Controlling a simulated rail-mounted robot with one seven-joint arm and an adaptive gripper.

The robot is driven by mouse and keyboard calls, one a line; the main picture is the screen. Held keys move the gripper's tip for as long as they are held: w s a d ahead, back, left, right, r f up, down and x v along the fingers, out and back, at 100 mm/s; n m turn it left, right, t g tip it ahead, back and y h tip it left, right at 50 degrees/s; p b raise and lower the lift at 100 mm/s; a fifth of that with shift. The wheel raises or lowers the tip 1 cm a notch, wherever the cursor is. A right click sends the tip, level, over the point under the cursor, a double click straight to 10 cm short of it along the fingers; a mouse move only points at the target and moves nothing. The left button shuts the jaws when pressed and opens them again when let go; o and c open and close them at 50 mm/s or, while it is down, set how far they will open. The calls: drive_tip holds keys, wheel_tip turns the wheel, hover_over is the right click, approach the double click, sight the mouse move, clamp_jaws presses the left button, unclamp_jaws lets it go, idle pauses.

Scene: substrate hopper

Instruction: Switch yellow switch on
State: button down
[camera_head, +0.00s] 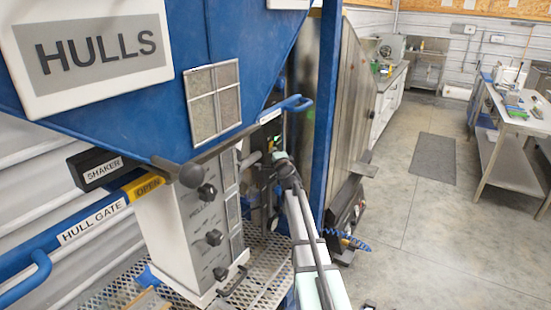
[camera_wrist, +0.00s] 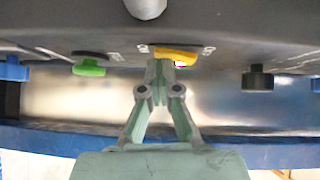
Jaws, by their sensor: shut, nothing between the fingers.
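The yellow switch (camera_wrist: 177,54) is a small rounded yellow handle on a dark grey panel, near the top middle of the wrist view. My gripper (camera_wrist: 160,70) is shut and empty, its fingertips together right at the switch's near left side. They overlap its edge in the picture; I cannot tell whether they touch it. A small red and white spot shows just under the switch. In the head view my gripper (camera_head: 281,158) is up against the dark control panel beside the blue hopper; the switch is too small to make out clearly there.
A green knob (camera_wrist: 89,67) is left of the switch, and a black knob (camera_wrist: 257,78) is to its right. A grey round knob (camera_wrist: 146,8) is above. In the head view a blue handle (camera_head: 287,107) juts out above my gripper. Open floor (camera_head: 420,230) lies right.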

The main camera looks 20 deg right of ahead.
drive_tip(key=s+f+b, duration=0.1)
drive_tip(key=s+b, duration=0.4)
drive_tip(key=s, duration=0.8)
drive_tip(key=shift+d+f, duration=0.15)
drive_tip(key=shift+d, duration=0.1)
drive_tip(key=s+a+f+n+g+y, duration=0.2)
drive_tip(key=s+a+f+n+g, duration=0.35)
drive_tip(key=f, duration=0.75)
drive_tip(key=s+a+f+n+g+y, duration=0.25)
drive_tip(key=s+a+f, duration=0.45)
drive_tip(key=f, duration=0.6)
drive_tip(key=s+a+f+n+g+y, duration=0.1)
drive_tip(key=s+a+f+n+g, duration=0.55)
drive_tip(key=f, duration=0.65)
drive_tip(key=s+a+f+n+g, duration=0.1)
drive_tip(key=s+f, duration=0.5)
drive_tip(key=s, duration=0.7)
drive_tip(key=s+a+f+n+g+h, duration=0.1)
drive_tip(key=s+a+f+g, duration=0.3)
drive_tip(key=s, duration=1)
drive_tip(key=s+a+f+n+g+h, duration=0.1)
drive_tip(key=s+f+g, duration=0.3)
drive_tip(key=s+f, duration=0.5)
drive_tip(key=s+a+n, duration=0.1)
drive_tip(key=s, duration=0.3)
drive_tip(key=shift+s+a+f+n, duration=0.15)
drive_tip(key=shift+s+n, duration=0.2)
drive_tip(key=shift+s, duration=0.05)
